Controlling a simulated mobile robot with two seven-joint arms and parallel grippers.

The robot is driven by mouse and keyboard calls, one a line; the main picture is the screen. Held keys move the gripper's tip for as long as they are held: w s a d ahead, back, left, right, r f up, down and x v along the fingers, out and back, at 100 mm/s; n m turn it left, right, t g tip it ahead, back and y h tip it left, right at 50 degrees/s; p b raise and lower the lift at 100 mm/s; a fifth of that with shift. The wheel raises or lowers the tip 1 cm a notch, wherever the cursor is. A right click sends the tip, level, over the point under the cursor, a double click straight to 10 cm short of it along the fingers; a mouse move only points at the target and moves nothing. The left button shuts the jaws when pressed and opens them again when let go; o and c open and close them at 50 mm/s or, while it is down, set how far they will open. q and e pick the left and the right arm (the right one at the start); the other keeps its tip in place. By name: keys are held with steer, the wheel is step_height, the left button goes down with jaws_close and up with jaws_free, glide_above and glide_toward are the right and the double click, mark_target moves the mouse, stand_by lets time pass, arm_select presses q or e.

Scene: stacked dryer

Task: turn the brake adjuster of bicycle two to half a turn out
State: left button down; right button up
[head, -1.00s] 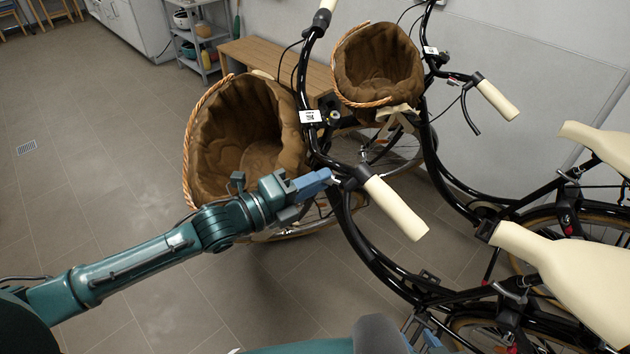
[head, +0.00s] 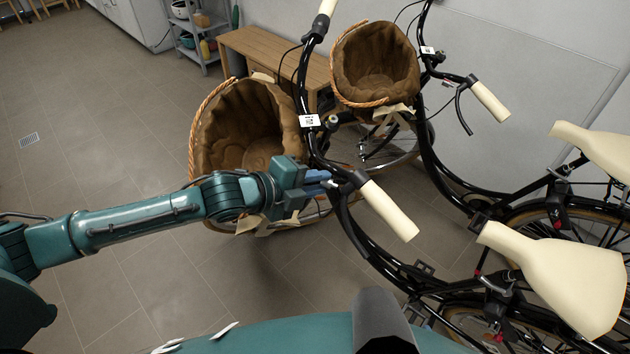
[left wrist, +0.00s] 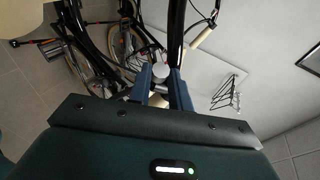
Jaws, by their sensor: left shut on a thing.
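The nearer black bicycle has a cream handlebar grip (head: 390,209) and a black brake-lever mount with a small adjuster beside it. My left gripper (head: 328,180) is at this mount, its blue fingers shut on the brake adjuster. The left wrist view shows the two fingers close around a small grey round part (left wrist: 159,73). The adjuster itself is mostly hidden by the fingers, so its turn cannot be read. A white tag (head: 309,120) on this bicycle is too small to read. Blue pieces low in the head view may belong to my right gripper (head: 422,314), mostly hidden.
A lined wicker basket (head: 240,125) sits just behind my left gripper. A second bicycle with a basket (head: 375,62) and cream grip (head: 490,101) stands behind by the wall. A wooden bench (head: 270,55) is at the back. The floor on the left is clear.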

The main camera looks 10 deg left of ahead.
arm_select(q)
steer(key=shift+g, duration=0.4)
steer(key=c, duration=1.3)
jaws_free()
steer(key=shift+r, duration=0.1)
steer(key=b+v, duration=0.1)
steer(key=v, duration=1.2)
steer(key=shift+r, duration=0.15)
steer(key=shift+s+d, duration=0.1)
steer(key=shift+d, duration=0.1)
